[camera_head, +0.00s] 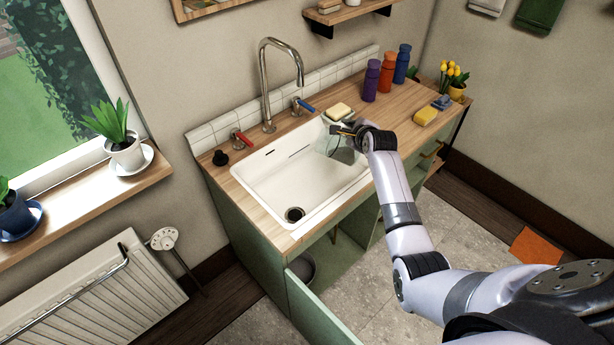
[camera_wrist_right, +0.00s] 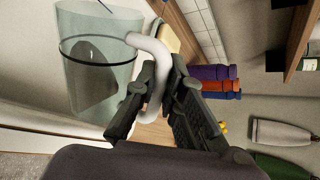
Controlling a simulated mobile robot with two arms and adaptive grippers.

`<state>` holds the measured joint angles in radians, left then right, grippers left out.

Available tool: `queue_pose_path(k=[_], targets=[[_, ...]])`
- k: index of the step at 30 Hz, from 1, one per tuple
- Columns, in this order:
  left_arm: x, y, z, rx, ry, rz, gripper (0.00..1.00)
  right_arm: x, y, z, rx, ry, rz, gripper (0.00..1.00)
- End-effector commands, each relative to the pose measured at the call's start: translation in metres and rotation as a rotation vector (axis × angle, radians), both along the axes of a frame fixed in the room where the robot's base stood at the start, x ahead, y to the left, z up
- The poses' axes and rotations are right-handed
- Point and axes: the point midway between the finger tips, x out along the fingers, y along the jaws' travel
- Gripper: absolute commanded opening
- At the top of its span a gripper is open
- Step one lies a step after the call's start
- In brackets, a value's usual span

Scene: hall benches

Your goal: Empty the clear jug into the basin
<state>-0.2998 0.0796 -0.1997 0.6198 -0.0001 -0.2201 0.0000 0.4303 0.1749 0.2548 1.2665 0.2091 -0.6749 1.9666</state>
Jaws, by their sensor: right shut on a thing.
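The clear jug (camera_head: 340,147) is above the right end of the white basin (camera_head: 290,180). My right gripper (camera_head: 352,130) is there too, at the jug's handle. In the right wrist view the jug (camera_wrist_right: 98,62) is see-through, with a dark ring around it and a pale curved handle (camera_wrist_right: 150,52). My right gripper (camera_wrist_right: 158,100) is shut on that handle. The jug looks tipped well over towards its side compared with the bottles behind. I cannot tell whether liquid is in it. No liquid shows in the basin near the drain. My left gripper is not in view.
A tall tap (camera_head: 266,85) stands behind the basin, with red (camera_head: 243,138) and blue (camera_head: 305,106) handles. A yellow sponge (camera_head: 341,111) lies behind the jug. Purple (camera_head: 371,80), orange (camera_head: 387,72) and blue (camera_head: 402,64) bottles stand on the right worktop. A cabinet door (camera_head: 320,308) hangs open below.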

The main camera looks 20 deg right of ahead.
Motion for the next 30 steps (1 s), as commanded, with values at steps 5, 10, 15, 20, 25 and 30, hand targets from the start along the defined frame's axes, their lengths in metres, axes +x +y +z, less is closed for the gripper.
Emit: queue_pose_path(k=[5,10,15,20,25,30], targets=[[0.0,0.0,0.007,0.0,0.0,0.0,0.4,0.002,0.003,0.003,-0.022,0.009,0.0,0.0],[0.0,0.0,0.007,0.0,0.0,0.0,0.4,0.002,0.003,0.002,-0.031,0.014,0.0,0.0],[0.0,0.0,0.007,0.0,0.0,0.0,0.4,0.002,0.003,0.002,-0.03,0.013,0.0,0.0],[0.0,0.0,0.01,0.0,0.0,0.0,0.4,0.003,0.005,0.003,-0.04,0.018,0.0,0.0],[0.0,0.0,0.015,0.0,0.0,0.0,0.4,0.004,0.008,0.002,-0.069,0.034,0.0,0.0],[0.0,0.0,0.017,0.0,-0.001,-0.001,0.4,0.005,0.01,0.002,-0.089,0.045,0.001,0.0]])
